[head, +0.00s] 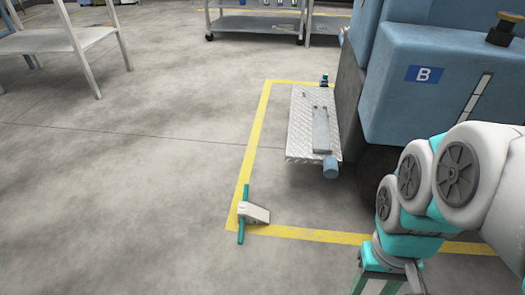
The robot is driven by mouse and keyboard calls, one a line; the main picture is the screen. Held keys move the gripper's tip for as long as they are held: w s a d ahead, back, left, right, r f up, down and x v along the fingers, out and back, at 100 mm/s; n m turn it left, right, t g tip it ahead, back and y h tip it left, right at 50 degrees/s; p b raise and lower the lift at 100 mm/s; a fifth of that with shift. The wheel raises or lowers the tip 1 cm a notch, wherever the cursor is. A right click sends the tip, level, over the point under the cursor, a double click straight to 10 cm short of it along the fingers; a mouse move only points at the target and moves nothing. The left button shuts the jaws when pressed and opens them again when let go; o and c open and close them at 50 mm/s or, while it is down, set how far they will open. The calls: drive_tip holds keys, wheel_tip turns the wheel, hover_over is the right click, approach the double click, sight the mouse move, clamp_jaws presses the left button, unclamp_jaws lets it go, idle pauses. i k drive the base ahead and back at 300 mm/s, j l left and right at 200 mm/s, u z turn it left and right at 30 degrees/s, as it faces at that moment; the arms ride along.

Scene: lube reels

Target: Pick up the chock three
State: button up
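A pale wedge-shaped chock (256,213) lies on the concrete floor at the corner of the yellow floor line, left of my arm. A teal bar (243,214) stands or leans against its left side. I can read no number on the chock, so I cannot tell if it is chock three. My gripper (388,286) is at the bottom edge, right of the chock and well apart from it. Its fingertips are cut off by the frame, so its opening does not show.
A blue machine marked B (424,74) stands at the right. A metal tread-plate step (301,125) juts from it, with a grey flat part (321,130) on top. A table (45,41) and a cart (255,23) stand at the back. The floor at left is clear.

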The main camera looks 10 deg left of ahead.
sight(248, 213)
drive_tip(key=z, duration=0.8)
drive_tip(key=u, duration=1.6)
drive_tip(key=i+l, duration=0.15)
drive_tip(key=i+l+z, duration=0.15)
drive_tip(key=i, duration=0.25)
